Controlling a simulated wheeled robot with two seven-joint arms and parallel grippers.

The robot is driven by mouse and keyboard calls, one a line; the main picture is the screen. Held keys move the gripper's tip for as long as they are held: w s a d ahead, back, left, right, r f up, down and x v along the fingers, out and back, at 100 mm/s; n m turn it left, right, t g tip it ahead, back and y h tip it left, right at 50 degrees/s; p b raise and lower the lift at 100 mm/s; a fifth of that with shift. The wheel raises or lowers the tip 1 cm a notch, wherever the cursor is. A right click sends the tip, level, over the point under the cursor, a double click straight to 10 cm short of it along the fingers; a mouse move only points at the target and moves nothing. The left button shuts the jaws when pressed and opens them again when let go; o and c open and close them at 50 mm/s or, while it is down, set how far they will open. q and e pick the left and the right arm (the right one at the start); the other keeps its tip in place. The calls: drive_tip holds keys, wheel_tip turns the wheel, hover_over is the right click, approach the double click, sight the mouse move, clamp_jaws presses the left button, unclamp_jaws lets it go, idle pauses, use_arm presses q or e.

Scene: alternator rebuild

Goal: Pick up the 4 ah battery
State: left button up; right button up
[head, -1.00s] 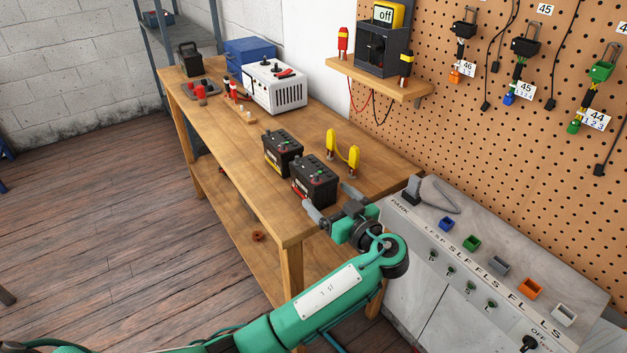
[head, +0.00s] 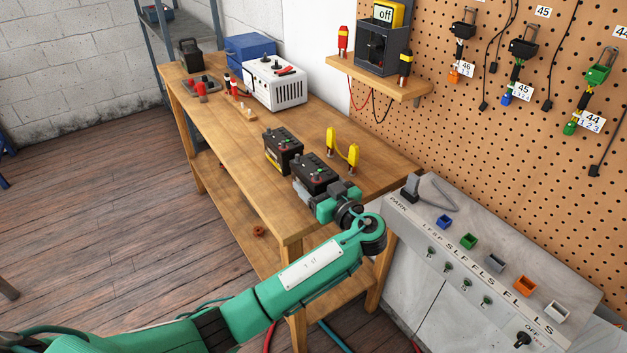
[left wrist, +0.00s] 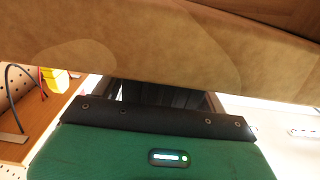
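Two black batteries stand upright side by side on the workbench. The farther battery (head: 282,148) has a yellow label low on its side. The nearer battery (head: 315,170) has its label mostly hidden by my gripper. I cannot read a capacity on either one. My left gripper (head: 318,190) is at the nearer battery, its fingers apart with one on each side of it. I cannot see whether they touch it. In the left wrist view, a dark body (left wrist: 165,95) shows between the fingers, beyond the green palm. My right gripper is not in view.
A yellow-handled part (head: 342,148) stands just right of the batteries on the workbench (head: 225,128). A white charger-like box (head: 274,86) and a blue box (head: 250,52) stand farther back. A grey control panel (head: 420,235) is close to the right of my arm.

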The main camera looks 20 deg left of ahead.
use_arm(q)
drive_tip(key=c, duration=1.4)
drive_tip(key=shift+w+r, duration=0.1)
clamp_jaws()
